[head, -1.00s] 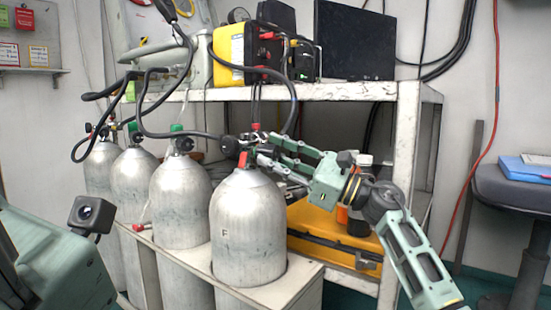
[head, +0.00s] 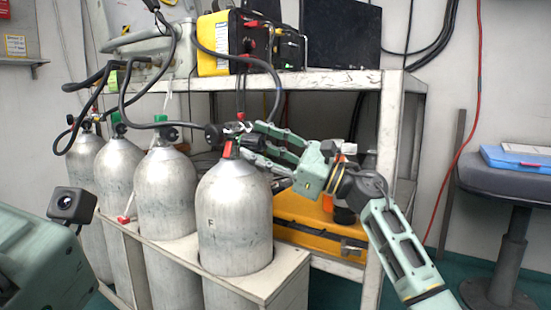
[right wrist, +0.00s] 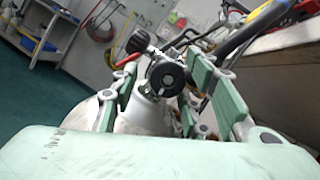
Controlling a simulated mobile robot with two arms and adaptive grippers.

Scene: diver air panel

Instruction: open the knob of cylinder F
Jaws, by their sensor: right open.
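Cylinder F (head: 235,232) is the nearest grey cylinder, marked "F", upright in the rack. Its valve at the top carries a red part (head: 228,149) and dark fittings, partly hidden by my fingers. My right gripper (head: 246,140) is open at this valve, coming from the right. In the right wrist view a round black knob (right wrist: 167,76) lies between my two open fingers, apart from the left one; contact with the right one cannot be told. Another black knob (right wrist: 137,43) and a red part (right wrist: 127,60) show behind it. My left gripper is out of view.
Several other cylinders (head: 165,195) stand in a row to the left, with green-topped valves and black hoses. A shelf (head: 330,80) with a yellow device (head: 220,45) is above and behind.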

